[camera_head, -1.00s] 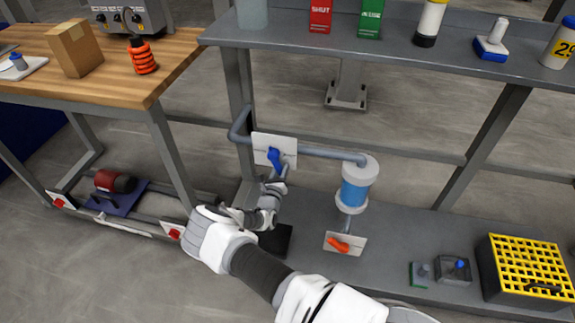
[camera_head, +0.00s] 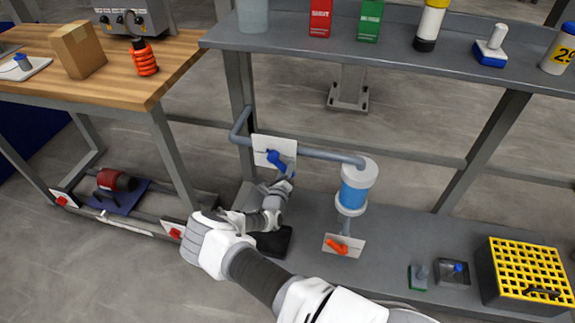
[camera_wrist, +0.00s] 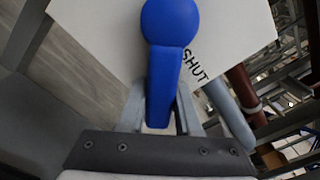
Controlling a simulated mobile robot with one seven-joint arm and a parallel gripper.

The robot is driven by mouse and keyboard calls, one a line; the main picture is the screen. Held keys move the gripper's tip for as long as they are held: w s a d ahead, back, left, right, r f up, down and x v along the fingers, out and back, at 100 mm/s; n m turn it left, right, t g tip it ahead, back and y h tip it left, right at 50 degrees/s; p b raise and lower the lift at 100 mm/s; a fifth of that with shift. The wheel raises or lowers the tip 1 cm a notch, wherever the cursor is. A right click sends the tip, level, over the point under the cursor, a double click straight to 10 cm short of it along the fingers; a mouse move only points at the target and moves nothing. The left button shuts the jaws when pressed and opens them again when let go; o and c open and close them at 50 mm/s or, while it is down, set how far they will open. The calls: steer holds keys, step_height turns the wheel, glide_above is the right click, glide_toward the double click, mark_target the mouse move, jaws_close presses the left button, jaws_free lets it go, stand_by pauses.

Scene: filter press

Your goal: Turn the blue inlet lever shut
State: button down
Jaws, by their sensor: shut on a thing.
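The blue inlet lever (camera_head: 275,158) sits on a white plate (camera_head: 287,146) on the grey pipe at the shelf's left side. It points down and to the right in the head view. In the wrist view the lever (camera_wrist: 165,75) runs down from its round hub, and the word SHUT shows on the plate (camera_wrist: 100,25) to its right. My gripper (camera_head: 284,181) is at the lever's lower end. Its fingers (camera_wrist: 160,112) stand on both sides of the lever's end and are shut on it.
A blue and white filter housing (camera_head: 355,186) hangs on the pipe to the right, with an orange lever (camera_head: 338,247) below it. A yellow crate (camera_head: 527,268) stands at the lower shelf's right. The upper shelf (camera_head: 390,57) is above, and a workbench (camera_head: 120,82) stands left.

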steer(key=shift+s+d+f, duration=0.1)
steer(key=c, duration=0.9)
jaws_free()
steer(key=p+v, duration=0.4)
steer(key=v, duration=1.3)
steer(key=shift+s, duration=0.15)
steer(key=shift+r, duration=0.2)
